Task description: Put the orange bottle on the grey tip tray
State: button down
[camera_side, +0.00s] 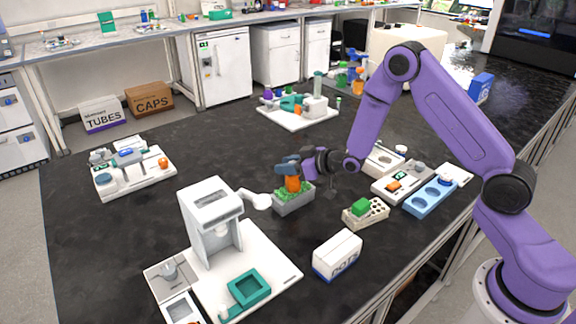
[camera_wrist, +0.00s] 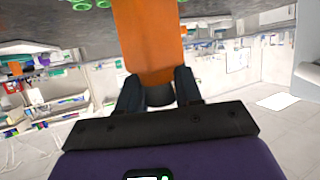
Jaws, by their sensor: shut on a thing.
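The orange bottle (camera_side: 293,184) is held in my gripper (camera_side: 290,167), whose dark fingers close around it from above and the side. In the side view the bottle looks roughly upright at the grey tip tray (camera_side: 293,204), among its green tips. I cannot tell whether its base touches the tray. In the wrist view the orange bottle (camera_wrist: 150,38) fills the upper middle, between the fingers of my gripper (camera_wrist: 158,82). Green tips show at the top edge of that view, beside the bottle.
A white device with an arm (camera_side: 212,215) stands left of the tray. A rack with a green block (camera_side: 365,212), a white box (camera_side: 337,254) and a blue holder with round wells (camera_side: 431,197) lie to the right.

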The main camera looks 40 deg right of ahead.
jog(key=shift+f, duration=0.1)
jog(key=c, duration=0.8)
grip_release()
jog(key=shift+o, duration=0.2)
jog(key=v, duration=1.2)
jog(key=s+a+r+n+g+h, duration=0.1)
jog(key=s+a+n+g, duration=0.1)
jog(key=s+a+g, duration=0.4)
jog(key=s+a+r+n+g, duration=0.1)
jog(key=s+a+n, duration=0.15)
jog(key=s, duration=0.55)
jog(key=s+d+r+n+g+h, duration=0.1)
jog(key=s+d+r+g, duration=0.1)
jog(key=s, duration=0.7)
jog(key=s+d+r+n+g+h, duration=0.2)
jog(key=s+r+g, duration=0.1)
jog(key=s, duration=0.7)
jog(key=shift+r+h, duration=0.25)
jog(key=shift+h, duration=0.05)
